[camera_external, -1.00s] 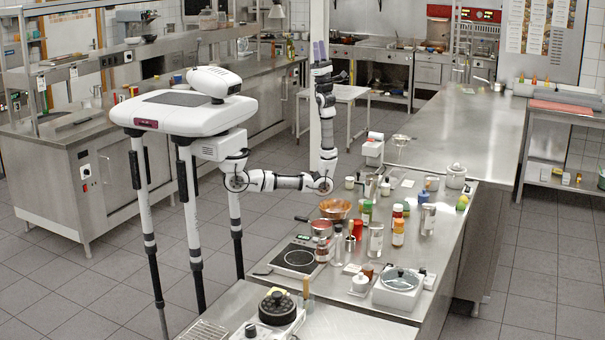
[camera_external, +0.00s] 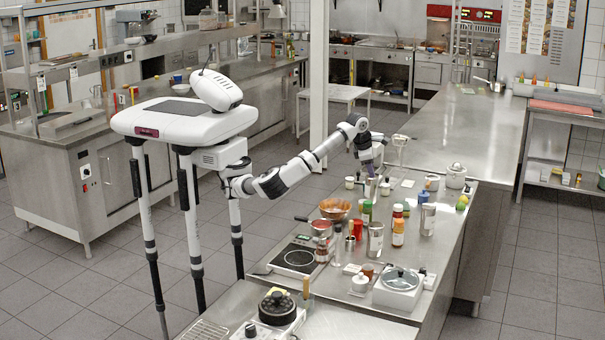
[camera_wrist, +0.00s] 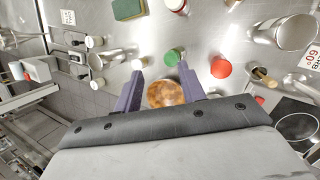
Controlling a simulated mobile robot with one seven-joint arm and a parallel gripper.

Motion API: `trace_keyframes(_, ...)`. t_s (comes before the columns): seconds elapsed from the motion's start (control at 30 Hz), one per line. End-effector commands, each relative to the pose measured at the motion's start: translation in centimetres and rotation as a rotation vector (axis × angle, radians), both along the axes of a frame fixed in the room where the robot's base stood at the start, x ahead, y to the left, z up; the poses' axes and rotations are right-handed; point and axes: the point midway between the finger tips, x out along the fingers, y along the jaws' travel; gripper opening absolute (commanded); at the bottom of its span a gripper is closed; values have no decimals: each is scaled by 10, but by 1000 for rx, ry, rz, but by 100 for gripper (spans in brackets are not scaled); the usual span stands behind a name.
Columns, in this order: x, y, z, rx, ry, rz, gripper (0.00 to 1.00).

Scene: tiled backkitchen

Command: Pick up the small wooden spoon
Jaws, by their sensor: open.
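My gripper (camera_external: 372,186) is over the far part of the counter, its purple fingers pointing down. In the wrist view the gripper (camera_wrist: 162,66) is open with nothing held between its fingers. I cannot clearly make out a small wooden spoon.
A copper bowl (camera_external: 335,208) also shows partly behind the fingers in the wrist view (camera_wrist: 165,93). Jars, bottles and a metal canister (camera_external: 375,238) crowd the counter near the black hob (camera_external: 298,258). A steel counter (camera_external: 460,125) further back is mostly clear.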

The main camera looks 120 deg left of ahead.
Motion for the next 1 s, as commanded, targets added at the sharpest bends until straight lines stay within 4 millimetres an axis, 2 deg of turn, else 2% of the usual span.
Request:
trace_keyframes(0.03,7,-48,-13,-90,44,-95,40)
trace_keyframes(0.1,7,-101,-26,-191,108,-197,40)
trace_keyframes(0.2,1,-153,-35,-288,179,-297,40)
trace_keyframes(0.3,-4,-179,-39,-335,220,-348,40)
trace_keyframes(0.47,-6,-186,-57,-348,235,-359,40)
trace_keyframes(0.6,-5,-185,-86,-346,234,-358,40)
trace_keyframes(0.8,-5,-184,-117,-344,232,-358,40)
trace_keyframes(1.0,-5,-183,-130,-344,230,-357,40)
